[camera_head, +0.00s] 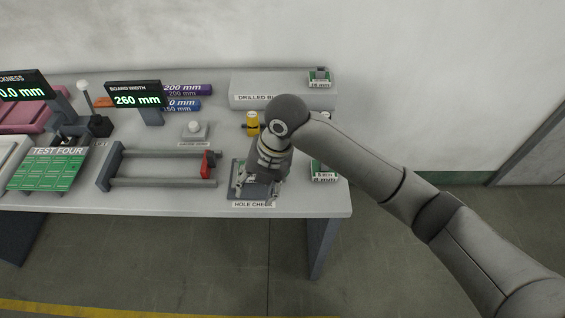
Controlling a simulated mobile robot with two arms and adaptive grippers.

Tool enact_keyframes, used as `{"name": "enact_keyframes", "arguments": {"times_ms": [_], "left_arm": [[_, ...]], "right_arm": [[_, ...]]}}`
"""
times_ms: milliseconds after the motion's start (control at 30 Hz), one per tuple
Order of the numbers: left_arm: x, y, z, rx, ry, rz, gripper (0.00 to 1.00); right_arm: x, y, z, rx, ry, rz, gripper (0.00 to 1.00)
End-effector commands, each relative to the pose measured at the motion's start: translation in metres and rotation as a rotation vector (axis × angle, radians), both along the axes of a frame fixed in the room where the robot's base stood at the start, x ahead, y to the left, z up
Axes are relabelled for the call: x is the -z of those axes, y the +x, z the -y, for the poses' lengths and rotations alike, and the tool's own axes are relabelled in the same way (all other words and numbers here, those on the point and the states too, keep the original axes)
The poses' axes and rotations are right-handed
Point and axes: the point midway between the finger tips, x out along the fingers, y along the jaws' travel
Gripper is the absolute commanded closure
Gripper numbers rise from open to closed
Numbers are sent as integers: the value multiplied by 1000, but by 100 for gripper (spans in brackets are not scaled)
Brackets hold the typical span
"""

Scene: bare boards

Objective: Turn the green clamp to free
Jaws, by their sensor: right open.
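My right gripper (257,194) points down over the dark hole check fixture (239,170), with its fingers apart around the middle of it. The gripper and wrist cover most of the fixture. I cannot make out a green clamp; it may be hidden behind the gripper. I cannot tell whether the fingers touch anything. The label "HOLE CHECK" (252,204) is at the table's front edge, just below the gripper. My left gripper is not in view.
A grey rail frame (160,182) with a red block (207,164) stands left of my gripper. A small green board (324,170) lies to the right. A yellow-topped post (252,123) is behind. A drilled-boards box (255,87) stands at the back. The table's right edge is close.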

Motion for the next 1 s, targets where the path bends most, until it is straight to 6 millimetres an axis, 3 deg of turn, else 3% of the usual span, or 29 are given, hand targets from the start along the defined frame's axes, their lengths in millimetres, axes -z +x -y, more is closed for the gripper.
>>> {"name": "enact_keyframes", "arguments": {"times_ms": [33,300,533,767,1000], "left_arm": [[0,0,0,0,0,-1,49],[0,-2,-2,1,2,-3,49],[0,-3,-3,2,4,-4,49],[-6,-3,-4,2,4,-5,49],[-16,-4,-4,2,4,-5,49]], "right_arm": [[-10,14,5,-91,-43,32,50],[-57,65,40,-517,-221,102,50],[-80,83,57,-653,-274,111,50],[-59,83,58,-663,-277,108,50],[-13,83,57,-661,-277,107,50]]}}
